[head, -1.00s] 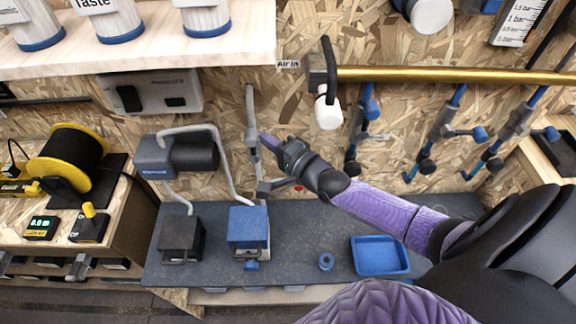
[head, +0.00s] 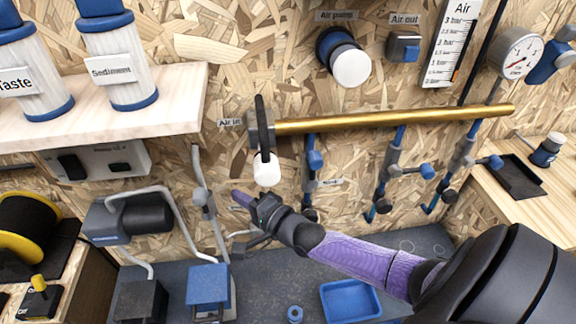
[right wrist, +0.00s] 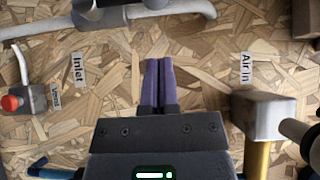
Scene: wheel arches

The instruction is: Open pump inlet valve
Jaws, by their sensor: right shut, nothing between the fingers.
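The wall label "Inlet" (right wrist: 77,67) shows in the right wrist view, left of my fingers. A grey pipe with a thick fitting (right wrist: 100,14) crosses the top of that view. In the head view a grey upright pipe with a valve-like fitting (head: 202,197) stands beside the pump (head: 135,220). Which part is the inlet valve's handle I cannot tell. My right gripper (head: 238,197) is shut and empty, just right of that pipe and apart from it. Its purple fingers (right wrist: 159,85) point up between the "Inlet" and "Air in" labels. My left gripper is not in view.
The Air in valve (head: 262,135), with a black handle and white end, hangs close above my right gripper on a brass pipe (head: 400,118). Several blue-and-grey valves hang right of it. A small red-capped fitting (right wrist: 11,103) is at the wrist view's left. A blue tray (head: 350,300) is below.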

